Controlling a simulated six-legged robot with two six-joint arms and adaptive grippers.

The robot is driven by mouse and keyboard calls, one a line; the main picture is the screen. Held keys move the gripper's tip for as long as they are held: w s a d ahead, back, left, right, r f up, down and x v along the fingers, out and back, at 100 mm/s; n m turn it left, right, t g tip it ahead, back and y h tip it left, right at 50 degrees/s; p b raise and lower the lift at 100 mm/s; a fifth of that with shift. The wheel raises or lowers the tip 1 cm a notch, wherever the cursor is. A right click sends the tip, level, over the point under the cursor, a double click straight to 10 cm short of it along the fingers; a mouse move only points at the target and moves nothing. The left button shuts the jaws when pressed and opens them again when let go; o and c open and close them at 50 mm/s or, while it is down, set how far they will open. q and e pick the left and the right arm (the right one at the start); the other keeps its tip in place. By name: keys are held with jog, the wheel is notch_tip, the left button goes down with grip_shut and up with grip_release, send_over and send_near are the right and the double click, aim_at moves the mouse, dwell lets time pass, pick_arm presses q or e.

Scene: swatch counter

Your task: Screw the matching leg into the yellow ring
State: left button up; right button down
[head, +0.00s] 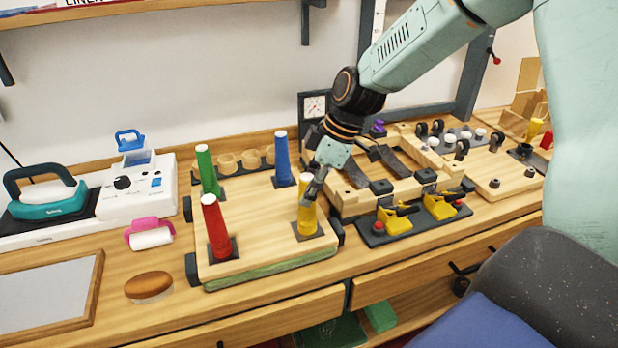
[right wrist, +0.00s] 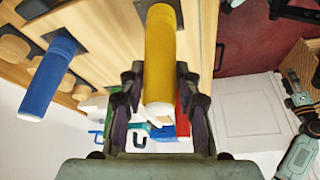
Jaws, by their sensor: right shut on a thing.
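The yellow leg (head: 307,218) stands upright on a dark square plate at the front right corner of the wooden board (head: 255,225). My right gripper (head: 314,188) is shut on its upper part from above. In the right wrist view the yellow leg (right wrist: 161,45) lies between the two dark fingers, its pale end toward the palm. The red leg (head: 216,226), green leg (head: 207,171) and blue leg (head: 283,160) stand at the other corners. A yellow ring cannot be made out at the leg's base. My left gripper is not in view.
A wooden frame with dark straps (head: 345,203) and yellow clamps (head: 395,221) stand close to the right of the board. A brown-topped brush (head: 148,285), pink roller (head: 151,234) and white machine (head: 137,187) are at the left. Bare counter lies before the brush.

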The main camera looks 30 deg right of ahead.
jog(key=m+t+h+p, duration=0.1)
jog(key=m+p, duration=0.3)
jog(key=p, duration=0.3)
jog(key=m+t+h+p, duration=0.1)
jog(key=m+h+p, duration=0.1)
jog(key=m+p, duration=0.3)
jog(key=shift+s+a+r+m+p, duration=0.15)
jog(key=shift+m+p, duration=0.15)
jog(key=shift+p, duration=0.75)
jog(key=shift+f+m+b, duration=0.25)
jog(key=shift+m+b, duration=0.15)
jog(key=shift+m, duration=0.1)
jog(key=shift+r+m+h, duration=0.1)
jog(key=shift+m+h, duration=0.5)
jog(key=shift+m, duration=0.2)
jog(key=c, duration=1.2)
grip_release()
